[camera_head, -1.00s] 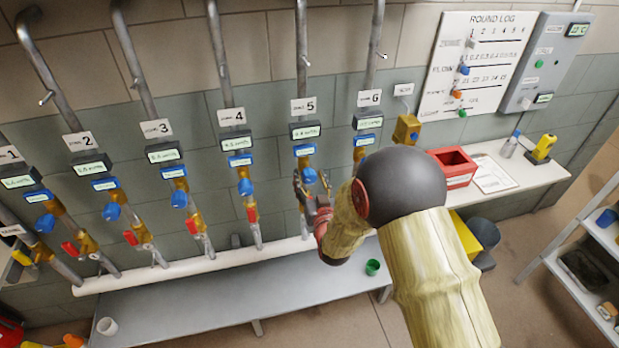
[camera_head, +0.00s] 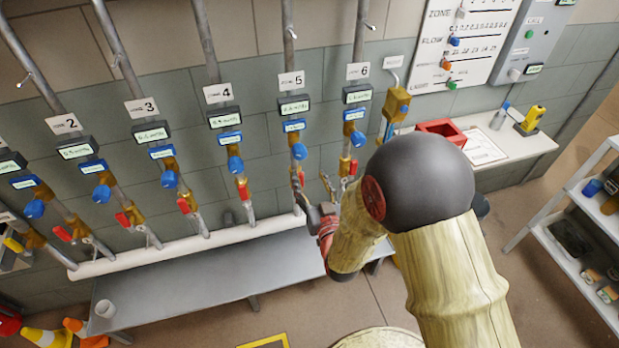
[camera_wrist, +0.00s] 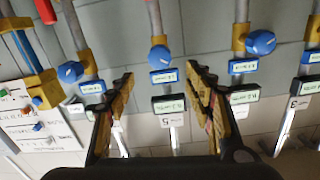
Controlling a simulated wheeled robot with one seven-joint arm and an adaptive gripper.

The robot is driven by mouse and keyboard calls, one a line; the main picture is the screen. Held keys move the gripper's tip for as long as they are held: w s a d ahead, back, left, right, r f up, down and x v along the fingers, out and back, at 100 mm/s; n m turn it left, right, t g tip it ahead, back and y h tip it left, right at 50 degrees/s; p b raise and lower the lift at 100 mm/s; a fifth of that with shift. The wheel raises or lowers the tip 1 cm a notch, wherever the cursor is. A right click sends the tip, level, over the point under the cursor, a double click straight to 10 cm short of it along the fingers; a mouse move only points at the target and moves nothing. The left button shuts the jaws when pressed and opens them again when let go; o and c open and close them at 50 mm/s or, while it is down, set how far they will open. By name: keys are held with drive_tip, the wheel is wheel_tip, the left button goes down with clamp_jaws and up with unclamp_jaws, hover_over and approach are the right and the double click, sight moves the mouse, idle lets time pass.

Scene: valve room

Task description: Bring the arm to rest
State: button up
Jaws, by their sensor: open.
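My gripper (camera_head: 314,192) is open and empty in front of the lower part of pipe 5, below its blue knob (camera_head: 299,151). My bent arm comes in from the lower right and hides part of the wall's foot. In the wrist view, which is upside down, the two fingers of my gripper (camera_wrist: 158,88) stand apart. The number 5 plate (camera_wrist: 172,121) and its dark display (camera_wrist: 168,104) show between them. I cannot tell whether a finger touches anything.
A red bin (camera_head: 443,131) sits on the right counter. A shelf (camera_head: 572,235) stands at the right. Cones (camera_head: 48,337) stand at lower left. The floor before the bench looks partly clear.

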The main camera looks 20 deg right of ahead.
drive_tip(key=s+f+g, duration=0.4)
drive_tip(key=f+g, duration=0.1)
drive_tip(key=f, duration=0.7)
drive_tip(key=s+f+n+g, duration=0.1)
drive_tip(key=s+g, duration=0.5)
drive_tip(key=s, duration=0.1)
drive_tip(key=s+r, duration=0.5)
drive_tip(key=r, duration=0.4)
drive_tip(key=s+r, duration=0.6)
drive_tip(key=r, duration=0.4)
drive_tip(key=s+r+g, duration=0.1)
drive_tip(key=s+r, duration=0.4)
drive_tip(key=r, duration=0.5)
drive_tip(key=shift+s+d+r+n, duration=0.15)
drive_tip(key=shift+s+n, duration=0.15)
